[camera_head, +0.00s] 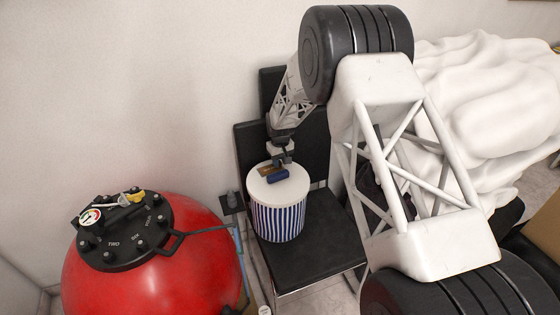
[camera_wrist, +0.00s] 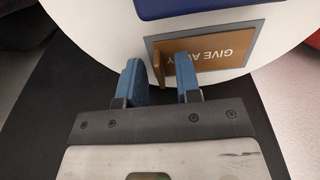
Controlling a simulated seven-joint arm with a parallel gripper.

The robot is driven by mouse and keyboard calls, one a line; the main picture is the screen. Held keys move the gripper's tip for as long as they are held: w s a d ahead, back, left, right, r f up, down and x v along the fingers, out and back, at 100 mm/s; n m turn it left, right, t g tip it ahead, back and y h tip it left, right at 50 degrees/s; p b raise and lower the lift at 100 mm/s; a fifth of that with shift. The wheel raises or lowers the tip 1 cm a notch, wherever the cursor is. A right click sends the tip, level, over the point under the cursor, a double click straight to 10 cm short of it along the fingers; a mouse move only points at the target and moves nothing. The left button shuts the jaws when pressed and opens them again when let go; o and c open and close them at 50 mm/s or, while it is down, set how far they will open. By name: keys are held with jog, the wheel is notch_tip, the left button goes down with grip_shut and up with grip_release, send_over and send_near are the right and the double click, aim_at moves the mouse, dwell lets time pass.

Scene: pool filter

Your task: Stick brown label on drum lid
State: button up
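The drum (camera_head: 278,222) has blue and white striped sides and stands upright on a black chair seat. Its white lid (camera_head: 296,190) also shows in the wrist view (camera_wrist: 105,25). The brown label (camera_wrist: 228,48), reading "GIVE AWAY", lies over a grey rectangle (camera_wrist: 152,41) on the lid; I cannot tell whether it is stuck down. A brown tab (camera_wrist: 160,68) stands up at its left end. My gripper (camera_wrist: 162,75) has blue fingers, one on each side of the tab, with visible gaps. It is open and low over the lid; its fingertips are hard to make out in the head view.
A dark blue object (camera_wrist: 195,8) lies on the lid close beside the label. The black chair (camera_head: 322,245) has its backrest behind the drum. A red tank (camera_head: 150,280) with a black valve top (camera_head: 125,235) stands at the left. A draped white cover (camera_head: 480,110) is at the right.

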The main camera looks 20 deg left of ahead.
jog(key=shift+r, duration=0.15)
jog(key=shift+r, duration=3.8)
